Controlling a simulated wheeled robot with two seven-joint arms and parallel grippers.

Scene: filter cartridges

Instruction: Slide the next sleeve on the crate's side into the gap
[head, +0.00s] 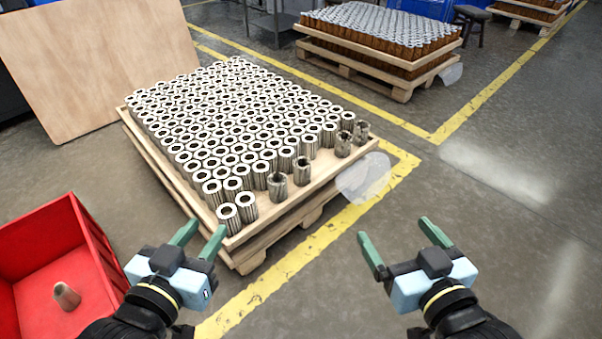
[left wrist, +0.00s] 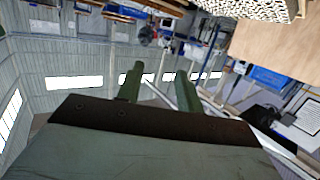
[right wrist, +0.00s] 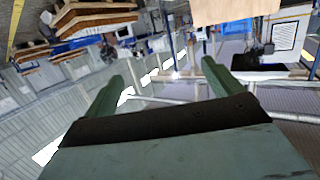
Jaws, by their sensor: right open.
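Sleeves with pale ring tops and dark holes stand in packed rows on a wooden pallet tray (head: 262,240). Along its near edge, two pale-topped sleeves, one in front (head: 228,218) and one behind it (head: 245,206), stand at the corner on the red crate's side. Two more dull sleeves (head: 343,145) (head: 361,133) stand further right. The red crate (head: 100,250) holds one brownish piece (head: 66,296). My left gripper (head: 205,226) is partly open and empty, before the near corner. My right gripper (head: 394,228) is wide open and empty, right of the pallet.
A clear film-like sheet (head: 364,178) hangs at the pallet's right corner. A plywood board (head: 100,60) leans behind at left. Another loaded pallet (head: 400,85) stands at the back. Yellow lines mark the floor, which is free to the right.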

